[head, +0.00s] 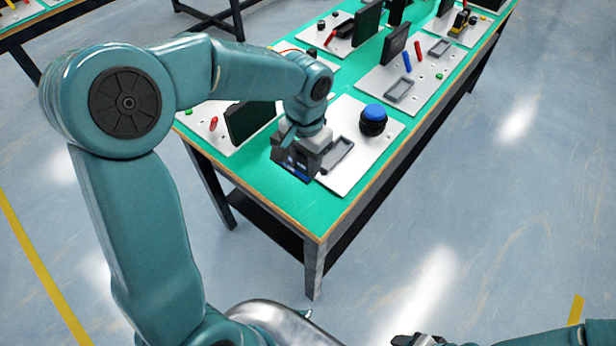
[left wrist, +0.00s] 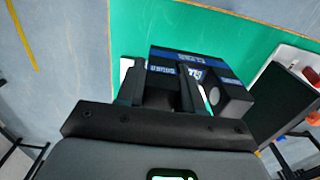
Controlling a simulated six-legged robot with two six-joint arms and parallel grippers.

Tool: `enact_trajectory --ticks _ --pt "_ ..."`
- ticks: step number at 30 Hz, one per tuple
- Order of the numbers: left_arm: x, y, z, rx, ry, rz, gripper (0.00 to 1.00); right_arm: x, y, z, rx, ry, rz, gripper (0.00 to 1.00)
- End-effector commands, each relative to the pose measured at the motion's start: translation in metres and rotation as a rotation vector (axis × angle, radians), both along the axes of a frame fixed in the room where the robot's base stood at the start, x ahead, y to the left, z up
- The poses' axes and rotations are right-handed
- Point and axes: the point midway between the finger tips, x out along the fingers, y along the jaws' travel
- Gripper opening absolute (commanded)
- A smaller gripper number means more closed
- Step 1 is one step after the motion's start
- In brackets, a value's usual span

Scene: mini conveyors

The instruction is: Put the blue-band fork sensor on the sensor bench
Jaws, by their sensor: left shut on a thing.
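The blue-band fork sensor (left wrist: 215,68) is a black block with blue bands and white lettering. My left gripper (left wrist: 158,88) is shut on it in the left wrist view. In the head view my left gripper (head: 300,150) is over the near part of a green-topped bench (head: 295,205), beside a white plate, with the dark sensor (head: 293,168) below it. I cannot tell whether the sensor touches the bench top. A dark part at the bottom edge seems to be my right gripper (head: 418,340); its jaws are not clear.
The nearest white plate (head: 385,142) carries a blue-topped button (head: 373,119) and a grey tray (head: 338,152). A dark upright panel (head: 250,121) stands left of my gripper. More plates with panels and small parts stand farther back. The near bench corner is bare green.

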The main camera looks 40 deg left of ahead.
Motion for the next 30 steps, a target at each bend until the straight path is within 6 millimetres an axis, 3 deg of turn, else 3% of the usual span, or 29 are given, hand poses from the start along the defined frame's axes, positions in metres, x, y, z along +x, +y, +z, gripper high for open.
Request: enact_trajectory --ticks 3,8,15,28,29,30 --pt "0.001 0.000 -0.025 0.000 0.002 -0.002 0.00 0.000 0.000 -0.001 0.000 0.000 0.000 0.59" --pt "0.003 0.000 -0.039 0.001 0.000 0.000 0.00 0.000 0.000 -0.002 0.000 0.000 0.000 0.59" --pt "0.003 0.000 -0.075 0.001 0.002 0.000 0.00 0.000 0.000 -0.004 0.000 0.000 0.000 0.59" --pt "0.004 0.000 -0.085 0.001 -0.002 -0.001 0.00 0.000 0.000 -0.008 0.000 0.000 0.000 0.59" --pt "0.004 0.000 -0.083 0.000 -0.001 -0.001 0.46 0.000 0.000 -0.007 0.000 0.000 0.000 0.59" --pt "0.004 0.000 -0.083 0.000 -0.001 -0.001 0.59 0.000 0.000 -0.006 0.000 0.000 0.000 0.59"
